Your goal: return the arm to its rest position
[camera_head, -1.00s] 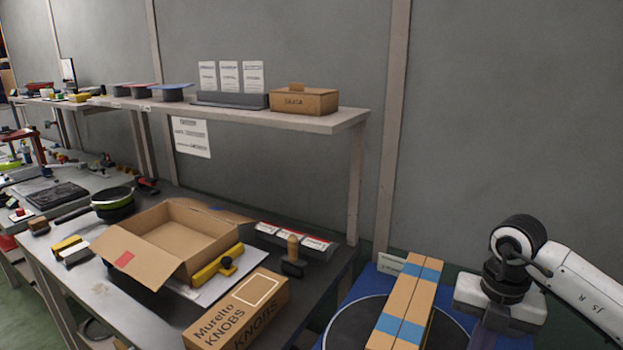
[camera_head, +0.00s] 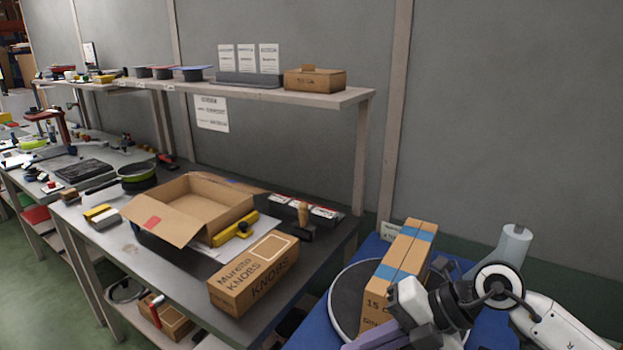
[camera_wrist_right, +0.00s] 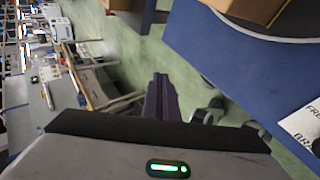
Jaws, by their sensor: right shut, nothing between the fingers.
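My right arm comes in from the lower right in the head view, bent in front of the taped carton. Its purple right gripper (camera_head: 372,342) is low at the bottom edge, partly cut off by the frame. In the right wrist view the purple fingers (camera_wrist_right: 161,98) are together, with nothing between them, above the green floor (camera_wrist_right: 200,60). My left gripper is in neither view.
A tall carton with blue tape (camera_head: 405,250) stands on a dark round plate (camera_head: 345,300) on a blue surface (camera_head: 312,335), close behind the arm. A bench holds an open box (camera_head: 205,190) and a knobs box (camera_head: 250,275). The grey wall area at right is clear.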

